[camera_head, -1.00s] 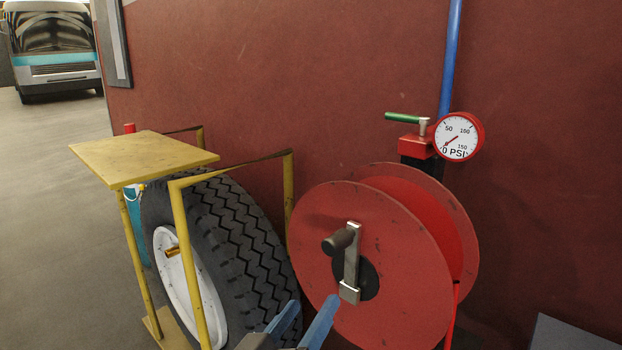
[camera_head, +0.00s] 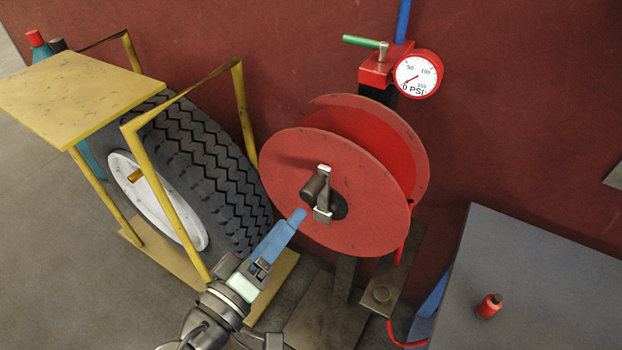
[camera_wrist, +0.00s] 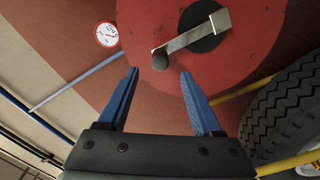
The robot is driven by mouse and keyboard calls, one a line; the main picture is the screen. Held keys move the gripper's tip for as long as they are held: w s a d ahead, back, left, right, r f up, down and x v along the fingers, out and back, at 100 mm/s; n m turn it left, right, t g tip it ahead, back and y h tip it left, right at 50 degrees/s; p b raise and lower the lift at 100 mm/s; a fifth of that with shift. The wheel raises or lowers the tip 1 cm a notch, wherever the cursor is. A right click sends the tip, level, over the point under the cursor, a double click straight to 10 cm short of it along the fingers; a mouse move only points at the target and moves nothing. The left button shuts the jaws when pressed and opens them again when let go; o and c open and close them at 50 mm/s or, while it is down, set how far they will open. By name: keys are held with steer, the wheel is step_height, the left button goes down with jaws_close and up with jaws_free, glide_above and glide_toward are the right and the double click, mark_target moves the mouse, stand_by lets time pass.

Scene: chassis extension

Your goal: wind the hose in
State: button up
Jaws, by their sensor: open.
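The red hose reel (camera_head: 365,225) stands in front of the dark red wall. Its metal crank (camera_head: 324,195) points up from the hub, with a dark knob (camera_head: 314,187) sticking out toward me. The red hose (camera_head: 402,248) hangs from the reel's right side and shows again near the floor (camera_head: 390,330). My gripper (camera_head: 297,216) is open, just below and left of the knob. In the wrist view its blue fingertips (camera_wrist: 160,73) point at the reel, with the knob (camera_wrist: 160,60) just beyond the gap between them. Nothing is held.
A tyre (camera_head: 195,160) stands in a yellow frame (camera_head: 238,110) left of the reel. A pressure gauge (camera_head: 417,74) and green lever (camera_head: 361,41) are behind it. A grey table (camera_head: 540,280) with a small red object (camera_head: 488,306) is at the lower right.

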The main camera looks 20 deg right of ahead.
mark_target(308, 196)
steer(key=p+x, duration=0.2)
steer(key=x, duration=0.7)
steer(key=shift+w+d, duration=0.15)
steer(key=shift+w, duration=0.05)
jaws_close()
stand_by(1.0)
